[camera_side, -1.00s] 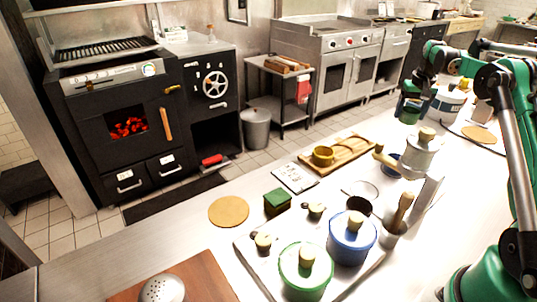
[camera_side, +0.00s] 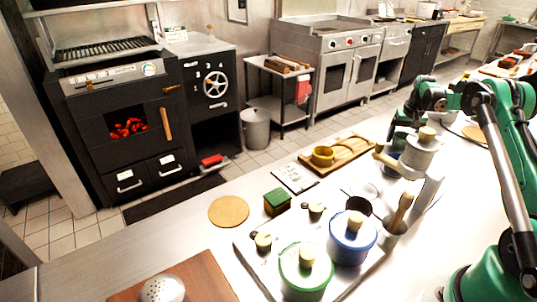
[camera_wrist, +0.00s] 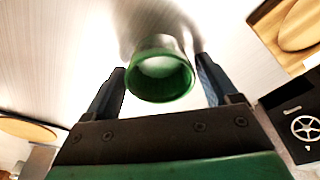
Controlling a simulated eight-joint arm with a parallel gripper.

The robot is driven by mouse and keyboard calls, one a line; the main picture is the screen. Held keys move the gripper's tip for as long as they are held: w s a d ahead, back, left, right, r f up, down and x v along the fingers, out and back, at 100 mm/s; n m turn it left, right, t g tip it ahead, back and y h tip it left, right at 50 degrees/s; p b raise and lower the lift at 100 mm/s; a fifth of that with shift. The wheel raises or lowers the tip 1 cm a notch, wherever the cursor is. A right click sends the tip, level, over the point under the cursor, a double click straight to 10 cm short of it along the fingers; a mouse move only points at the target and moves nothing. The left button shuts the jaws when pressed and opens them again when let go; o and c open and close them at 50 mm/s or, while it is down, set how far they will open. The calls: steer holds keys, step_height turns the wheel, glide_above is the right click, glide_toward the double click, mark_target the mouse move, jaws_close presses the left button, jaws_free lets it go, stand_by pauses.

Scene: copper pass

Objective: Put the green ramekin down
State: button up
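The green ramekin (camera_wrist: 160,75) is between the two fingers of my gripper (camera_wrist: 161,62) in the wrist view, its open rim towards the camera. The fingers appear to close on its sides. Pale counter (camera_wrist: 60,40) shows beyond it, with a dark shadow or reflection close by; I cannot tell whether its base touches. In the side view my gripper is low over the far part of the counter, behind the grey-white grinder (camera_side: 424,155), which hides much of it and the ramekin.
A tray with a blue lidded pot (camera_side: 351,238) and a green lidded pot (camera_side: 305,271) stands in front. A round cork mat (camera_side: 229,211) lies at the left.

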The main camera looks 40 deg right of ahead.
mark_target(400, 148)
steer(key=shift+o, duration=0.8)
steer(key=shift+r, duration=0.15)
step_height(400, 148, up, 12)
steer(key=s+a, duration=0.1)
steer(key=a, duration=0.1)
steer(key=w+a+r+n+t, duration=0.25)
steer(key=a+r, duration=0.25)
steer(key=a, duration=0.8)
steer(key=s+a+f+n+t, duration=0.1)
steer(key=s+a+f+n, duration=0.1)
steer(key=a, duration=0.9)
steer(key=s+a+f+n+t+y, duration=0.1)
steer(key=s+a+n, duration=0.3)
steer(key=a, duration=0.7)
steer(key=s+f+t, duration=0.1)
steer(key=s, duration=0.1)
steer(key=shift+s, duration=0.4)
steer(key=shift+n+t, duration=0.25)
